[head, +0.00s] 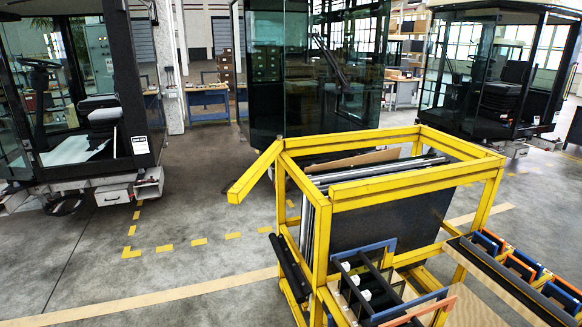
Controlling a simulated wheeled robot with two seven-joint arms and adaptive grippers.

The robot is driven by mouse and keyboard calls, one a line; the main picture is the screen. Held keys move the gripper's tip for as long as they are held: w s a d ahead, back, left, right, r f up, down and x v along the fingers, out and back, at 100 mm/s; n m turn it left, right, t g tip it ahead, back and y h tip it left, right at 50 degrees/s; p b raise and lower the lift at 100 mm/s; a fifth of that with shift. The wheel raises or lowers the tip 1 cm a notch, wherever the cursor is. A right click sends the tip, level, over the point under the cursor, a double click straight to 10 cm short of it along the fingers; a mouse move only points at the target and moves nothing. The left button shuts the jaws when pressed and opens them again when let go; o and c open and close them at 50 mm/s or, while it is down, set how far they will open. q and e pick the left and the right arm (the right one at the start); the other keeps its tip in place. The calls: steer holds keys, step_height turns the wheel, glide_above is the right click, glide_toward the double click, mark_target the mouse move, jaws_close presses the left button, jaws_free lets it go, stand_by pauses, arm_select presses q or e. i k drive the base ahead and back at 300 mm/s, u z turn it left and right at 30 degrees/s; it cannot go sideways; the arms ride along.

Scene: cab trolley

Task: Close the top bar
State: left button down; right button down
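The yellow trolley (410,184) stands right of centre, a frame of square yellow tubes. Its top bar (256,172) is a yellow bar joined at the trolley's upper left corner. The left end of the trolley's top is open between the far corner and the near corner. Dark and light panels (390,222) stand inside the frame. Neither of my grippers is in view.
Black rollers (289,268) hang on the trolley's left side. A rack with blue and orange dividers (375,290) is at its front, and another (520,270) at right. Cabs (75,100) stand behind. The floor left of the trolley (190,270) is clear.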

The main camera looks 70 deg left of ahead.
mark_target(238, 192)
steer(key=z, duration=2)
steer(key=k, duration=2.25)
steer(key=u, duration=1.5)
steer(key=k, duration=0.25)
steer(key=u, duration=2)
